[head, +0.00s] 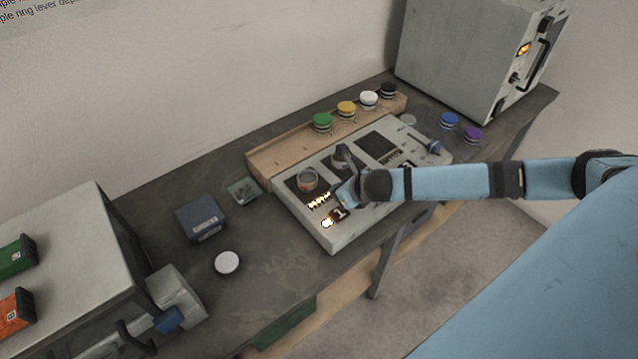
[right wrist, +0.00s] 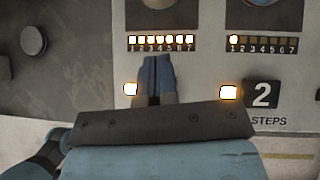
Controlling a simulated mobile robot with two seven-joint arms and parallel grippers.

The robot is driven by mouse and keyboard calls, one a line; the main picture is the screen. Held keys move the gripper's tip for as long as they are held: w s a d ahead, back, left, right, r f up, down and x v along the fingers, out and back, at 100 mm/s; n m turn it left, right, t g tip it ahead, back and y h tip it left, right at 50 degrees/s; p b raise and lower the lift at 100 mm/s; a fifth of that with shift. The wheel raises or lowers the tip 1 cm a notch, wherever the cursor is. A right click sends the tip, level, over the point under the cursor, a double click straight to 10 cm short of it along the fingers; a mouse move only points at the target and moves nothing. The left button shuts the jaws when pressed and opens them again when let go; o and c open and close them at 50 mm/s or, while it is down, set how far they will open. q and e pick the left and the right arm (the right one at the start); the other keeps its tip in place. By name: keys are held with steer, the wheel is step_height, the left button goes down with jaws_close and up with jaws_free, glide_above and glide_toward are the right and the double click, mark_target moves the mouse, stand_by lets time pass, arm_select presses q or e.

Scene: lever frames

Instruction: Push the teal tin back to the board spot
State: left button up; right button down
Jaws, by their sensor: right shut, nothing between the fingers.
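I cannot clearly pick out a teal tin; the closest in colour is a small greenish square dish (head: 244,191) on the dark table, left of the grey control panel (head: 332,240). A wooden board (head: 270,160) stands behind the panel, with green, yellow, white and black round pieces along it. My right gripper (head: 345,190) is over the panel's front left part, near the lit number row. In the right wrist view its fingers (right wrist: 155,75) are together and empty, between two lit buttons. Part of the panel is hidden behind my arm. My left gripper is out of view.
A dark blue box (head: 202,218) and a white round piece (head: 227,262) are on the table's left side. Blue (head: 449,120) and purple (head: 472,134) pieces stand at the right, before a large grey cabinet (head: 460,55). A cup-like round piece (head: 307,179) sits on the panel.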

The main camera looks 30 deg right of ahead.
mark_target(312, 186)
steer(key=x, duration=0.3)
steer(key=shift+w+a+f, duration=0.15)
steer(key=shift+w+f, duration=0.05)
steer(key=shift+w, duration=0.1)
steer(key=w, duration=0.1)
steer(key=w+p, duration=0.1)
steer(key=shift+w+a, duration=0.4)
steer(key=shift+w, duration=0.5)
